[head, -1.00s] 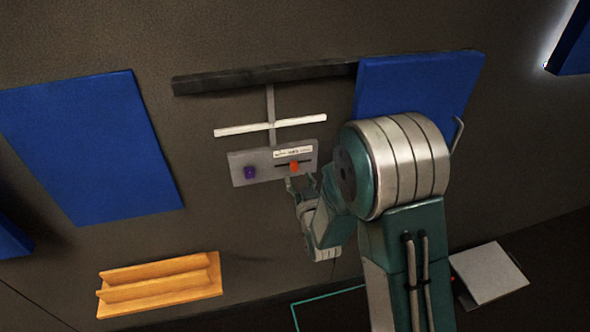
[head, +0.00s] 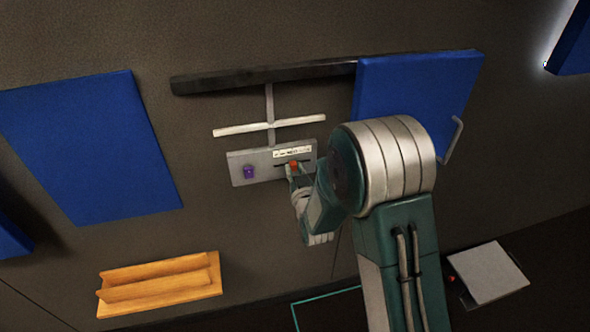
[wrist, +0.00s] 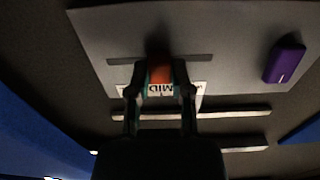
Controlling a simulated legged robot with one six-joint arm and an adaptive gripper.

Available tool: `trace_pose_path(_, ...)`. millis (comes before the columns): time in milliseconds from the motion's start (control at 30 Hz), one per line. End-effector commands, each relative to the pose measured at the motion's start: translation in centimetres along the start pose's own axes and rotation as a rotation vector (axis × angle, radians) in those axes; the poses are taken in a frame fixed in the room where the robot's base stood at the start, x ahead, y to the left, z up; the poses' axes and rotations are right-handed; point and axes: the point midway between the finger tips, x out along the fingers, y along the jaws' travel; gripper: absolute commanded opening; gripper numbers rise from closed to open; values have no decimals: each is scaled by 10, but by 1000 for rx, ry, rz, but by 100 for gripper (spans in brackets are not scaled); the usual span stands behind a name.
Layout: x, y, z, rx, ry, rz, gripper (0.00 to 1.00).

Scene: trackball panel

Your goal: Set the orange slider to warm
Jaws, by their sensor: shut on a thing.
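The orange slider (head: 294,164) sits in a dark horizontal slot on the right half of the grey panel (head: 240,160). A white label strip (head: 292,152) is just above the slot. In the wrist view the word "MID" shows upside down on the label (wrist: 160,90) beside the orange slider (wrist: 160,73); its other words are hidden or too small to read. My gripper (head: 295,171) is at the slider, and in the wrist view my gripper (wrist: 160,80) has one finger on each side of it, shut on it.
A purple knob (head: 249,172) is on the panel's left half, apart from my gripper. A white bar (head: 240,129) and a dark beam (head: 225,82) run above the panel. A blue board (head: 400,85) is at the right, and an orange rack (head: 160,285) is low at left.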

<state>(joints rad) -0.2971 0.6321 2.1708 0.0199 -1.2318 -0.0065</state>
Motion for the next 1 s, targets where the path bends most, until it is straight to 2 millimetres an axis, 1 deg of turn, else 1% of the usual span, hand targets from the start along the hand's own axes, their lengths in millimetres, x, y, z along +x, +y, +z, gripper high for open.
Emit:
trace_pose_path(100,1,-17,-1,0,2,-6,0)
trace_pose_path(233,1,-33,0,0,2,-5,0)
trace_pose_path(333,1,-39,0,0,2,-4,0)
trace_pose_path(600,1,-40,-1,-1,2,-6,0)
trace_pose_path(633,1,-40,-1,-1,2,-6,40)
trace_pose_path(667,1,-40,-1,-1,2,-6,54)
trace_pose_path(700,1,-40,-1,-1,2,-6,63)
trace_pose_path(1000,0,-38,-1,0,1,-3,63)
